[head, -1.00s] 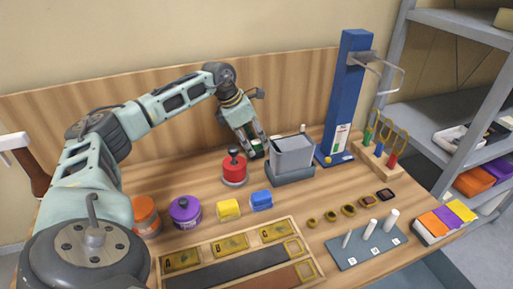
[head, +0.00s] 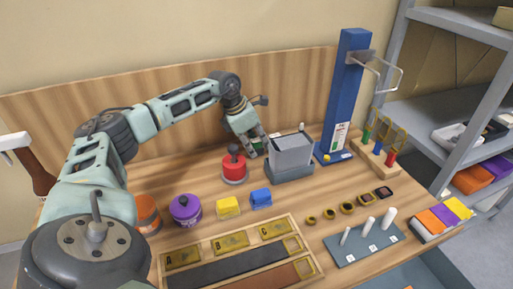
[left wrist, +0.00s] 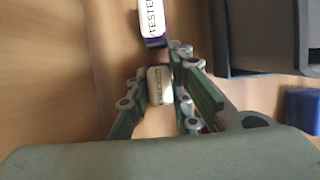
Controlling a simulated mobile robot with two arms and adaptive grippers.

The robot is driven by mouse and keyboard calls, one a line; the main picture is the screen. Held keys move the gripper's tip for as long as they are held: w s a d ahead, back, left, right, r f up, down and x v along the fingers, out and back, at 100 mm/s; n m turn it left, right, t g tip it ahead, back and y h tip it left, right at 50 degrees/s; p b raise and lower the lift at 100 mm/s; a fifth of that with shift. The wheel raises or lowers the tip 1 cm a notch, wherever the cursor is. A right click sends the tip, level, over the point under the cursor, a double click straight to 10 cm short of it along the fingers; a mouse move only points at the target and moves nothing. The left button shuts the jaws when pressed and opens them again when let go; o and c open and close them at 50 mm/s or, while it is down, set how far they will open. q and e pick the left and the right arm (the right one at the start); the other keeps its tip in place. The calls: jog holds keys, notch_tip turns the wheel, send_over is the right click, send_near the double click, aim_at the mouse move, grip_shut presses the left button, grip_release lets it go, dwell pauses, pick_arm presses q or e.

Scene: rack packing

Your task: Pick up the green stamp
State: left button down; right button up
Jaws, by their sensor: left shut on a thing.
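My left gripper (head: 260,147) is at the back of the wooden table, between the red pot and the grey bin. In the left wrist view its fingers are shut on a small stamp (left wrist: 160,86), seen from its pale, lettered top. Its coloured base is hidden there, so its green cannot be made out. A second stamp (left wrist: 152,22), white with a purple base and the word TESTED, stands just beyond the fingertips. I cannot tell whether the held stamp touches the table. My right gripper is not in view.
The grey bin (head: 290,172) stands close to the right of the gripper, the red pot (head: 234,170) close to the left. A labelled wooden tray (head: 291,222) and yellow (head: 228,208) and blue (head: 260,199) blocks lie nearer.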

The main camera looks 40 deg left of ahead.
aim_at(256, 139)
pick_arm(q)
jog(key=shift+r, duration=0.15)
jog(key=shift+r+p, duration=0.55)
jog(key=shift+r, duration=0.05)
jog(key=shift+p+v, duration=0.8)
jog(key=shift+v, duration=0.35)
jog(key=s+a+b, duration=0.1)
jog(key=s, duration=0.1)
jog(key=s+a+b, duration=0.1)
jog(key=s, duration=0.2)
jog(key=s+a+b, duration=0.2)
jog(key=shift+s+f, duration=0.3)
jog(key=shift+s, duration=0.05)
jog(key=s+a+b, duration=0.1)
jog(key=s, duration=0.1)
jog(key=s+a+b, duration=0.1)
jog(key=b, duration=0.1)
jog(key=s+a+b, duration=0.1)
jog(key=s+b, duration=0.1)
jog(key=shift+s, duration=0.35)
jog(key=shift+s+a+r+b, duration=0.15)
jog(key=shift+s+a+b, duration=0.15)
jog(key=shift+s+b, duration=0.3)
jog(key=shift+s+a+r, duration=0.1)
jog(key=shift+s+r, duration=0.05)
jog(key=shift+s, duration=0.2)
